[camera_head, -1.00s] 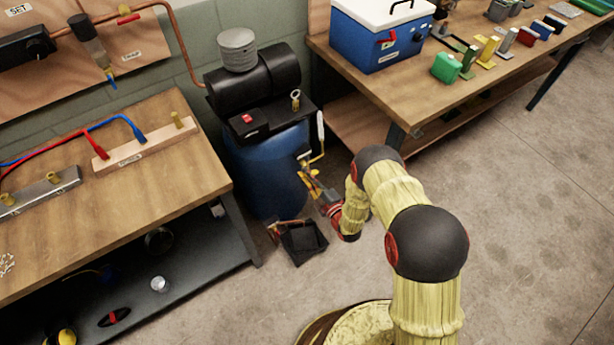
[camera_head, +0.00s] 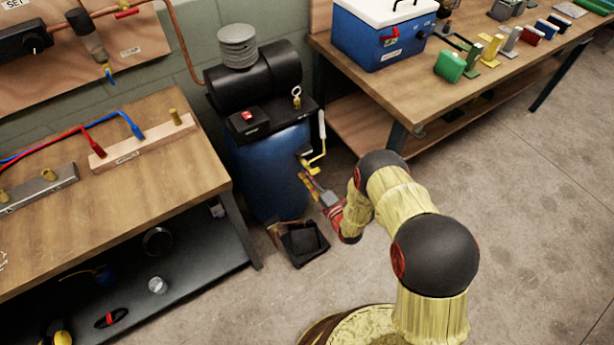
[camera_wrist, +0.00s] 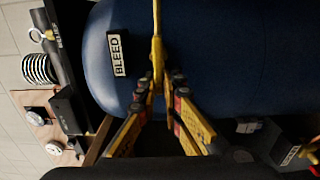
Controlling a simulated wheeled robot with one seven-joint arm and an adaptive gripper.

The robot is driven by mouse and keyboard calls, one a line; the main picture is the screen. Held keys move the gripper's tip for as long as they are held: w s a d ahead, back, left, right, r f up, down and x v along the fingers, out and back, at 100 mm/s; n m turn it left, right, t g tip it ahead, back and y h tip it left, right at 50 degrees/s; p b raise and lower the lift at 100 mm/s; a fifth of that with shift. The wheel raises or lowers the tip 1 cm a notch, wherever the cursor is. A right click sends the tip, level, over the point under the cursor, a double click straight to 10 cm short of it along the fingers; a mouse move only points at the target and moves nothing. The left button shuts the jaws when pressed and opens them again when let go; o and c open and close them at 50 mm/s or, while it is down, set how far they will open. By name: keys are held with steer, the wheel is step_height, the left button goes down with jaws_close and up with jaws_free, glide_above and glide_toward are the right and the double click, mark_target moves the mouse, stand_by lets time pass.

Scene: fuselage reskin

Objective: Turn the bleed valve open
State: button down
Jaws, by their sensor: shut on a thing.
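The blue tank (camera_head: 270,165) of the compressor stands on the floor between two benches. In the wrist view the tank (camera_wrist: 230,50) fills the middle and has a BLEED label (camera_wrist: 118,53). A yellow bleed valve handle (camera_wrist: 157,42) runs down the tank's face to my fingertips. My gripper (camera_wrist: 159,92) is shut on its lower part, close to the tank. In the head view my gripper (camera_head: 311,184) is low at the tank's right side, below a yellow bent piece (camera_head: 317,160). The valve's body is mostly hidden there.
A black open tray (camera_head: 302,243) lies on the floor just below my gripper. The left wooden bench (camera_head: 150,200) and the right bench (camera_head: 400,95) flank the tank. The floor to the right is clear.

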steer(key=shift+w+r, duration=0.1)
steer(key=c, duration=2)
jaws_free()
steer(key=shift+o, duration=0.2)
steer(key=v, duration=1.2)
